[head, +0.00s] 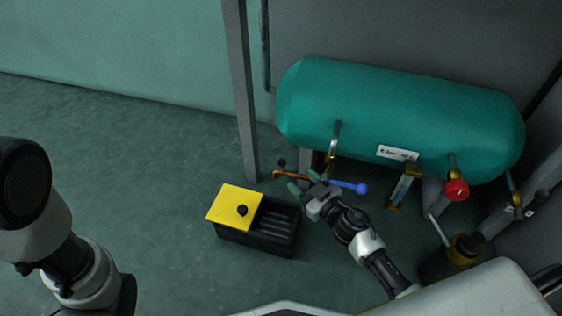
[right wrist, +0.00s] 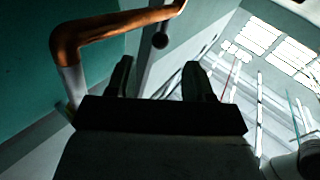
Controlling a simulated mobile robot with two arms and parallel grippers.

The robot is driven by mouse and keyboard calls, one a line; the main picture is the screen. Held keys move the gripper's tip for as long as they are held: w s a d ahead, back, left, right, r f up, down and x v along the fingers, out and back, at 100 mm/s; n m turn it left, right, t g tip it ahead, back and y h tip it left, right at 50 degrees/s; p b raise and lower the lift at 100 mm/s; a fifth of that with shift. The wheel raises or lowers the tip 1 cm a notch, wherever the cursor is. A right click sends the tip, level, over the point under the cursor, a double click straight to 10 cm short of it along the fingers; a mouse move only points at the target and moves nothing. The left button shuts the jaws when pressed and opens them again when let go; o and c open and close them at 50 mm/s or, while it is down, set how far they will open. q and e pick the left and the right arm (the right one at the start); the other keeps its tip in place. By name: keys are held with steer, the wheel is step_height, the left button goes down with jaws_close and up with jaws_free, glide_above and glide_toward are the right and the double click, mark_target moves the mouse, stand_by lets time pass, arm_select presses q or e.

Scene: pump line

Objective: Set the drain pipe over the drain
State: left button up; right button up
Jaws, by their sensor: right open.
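The copper drain pipe (head: 290,174) sticks out to the left below the teal tank (head: 400,115). In the right wrist view the bent copper pipe (right wrist: 115,25) crosses the upper left, beyond the fingers, and its bend turns down to a pale end. My right gripper (head: 303,182) is close to the pipe; its two fingers (right wrist: 158,64) are apart with nothing seen between them. The drain (head: 283,222) is a black slatted box on the floor, left of and below the gripper. A yellow cover (head: 232,203) with a black knob lies over its left part. My left gripper is out of view.
A blue-handled valve (head: 355,188) is just right of my right gripper. A red knob (head: 457,190) and a brass fitting (head: 405,186) hang under the tank. A grey post (head: 241,100) stands behind the drain. The floor at left (head: 130,160) is clear.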

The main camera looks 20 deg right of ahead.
mark_target(281, 163)
steer(key=b+x, duration=0.2)
steer(key=x, duration=0.6)
steer(key=shift+w+a+b, duration=0.2)
steer(key=shift+w+b, duration=0.15)
steer(key=shift+b, duration=0.05)
steer(key=shift+x, duration=0.75)
steer(key=shift+r, duration=0.1)
steer(key=shift+c, duration=0.3)
jaws_close()
